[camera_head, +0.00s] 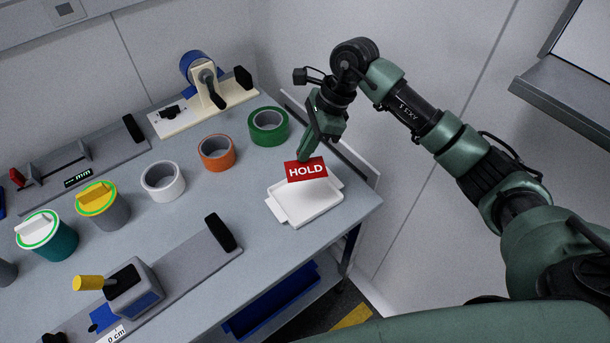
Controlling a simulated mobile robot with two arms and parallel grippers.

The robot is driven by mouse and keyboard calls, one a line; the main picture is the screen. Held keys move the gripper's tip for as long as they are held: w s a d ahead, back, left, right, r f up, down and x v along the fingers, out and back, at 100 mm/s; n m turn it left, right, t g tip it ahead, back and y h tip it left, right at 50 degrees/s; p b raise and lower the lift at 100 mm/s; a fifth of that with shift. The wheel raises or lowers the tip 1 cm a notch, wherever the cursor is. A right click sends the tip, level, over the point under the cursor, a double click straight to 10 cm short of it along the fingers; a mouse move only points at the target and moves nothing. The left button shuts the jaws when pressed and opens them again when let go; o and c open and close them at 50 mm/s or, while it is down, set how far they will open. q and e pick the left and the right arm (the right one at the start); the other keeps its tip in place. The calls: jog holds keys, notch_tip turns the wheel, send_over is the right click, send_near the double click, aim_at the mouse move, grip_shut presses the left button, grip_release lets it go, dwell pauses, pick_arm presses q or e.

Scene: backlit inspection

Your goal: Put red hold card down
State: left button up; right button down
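The red card (306,179) with white "HOLD" lettering is at the right end of the grey table. My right gripper (304,158) points down at the card's top edge and appears shut on it. The card stands upright in front of the far part of a white tray (309,214) with side tabs. I cannot tell whether the card's lower edge touches the tray. The visible part of the tray is empty. My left gripper is not in view.
A green tape roll (268,127), an orange one (217,153) and a white one (163,181) lie left of the tray on the table (203,204). A tape dispenser (203,93) stands behind. Lidded cups and measuring fixtures fill the left. The table's right edge is close to the tray.

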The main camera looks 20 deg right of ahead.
aim_at(299, 188)
notch_tip(299, 188, down, 11)
jog(key=shift+w+r+p, duration=0.1)
jog(key=shift+p, duration=0.75)
jog(key=shift+f, duration=0.25)
jog(key=c, duration=1.7)
grip_release()
jog(key=shift+r, duration=0.1)
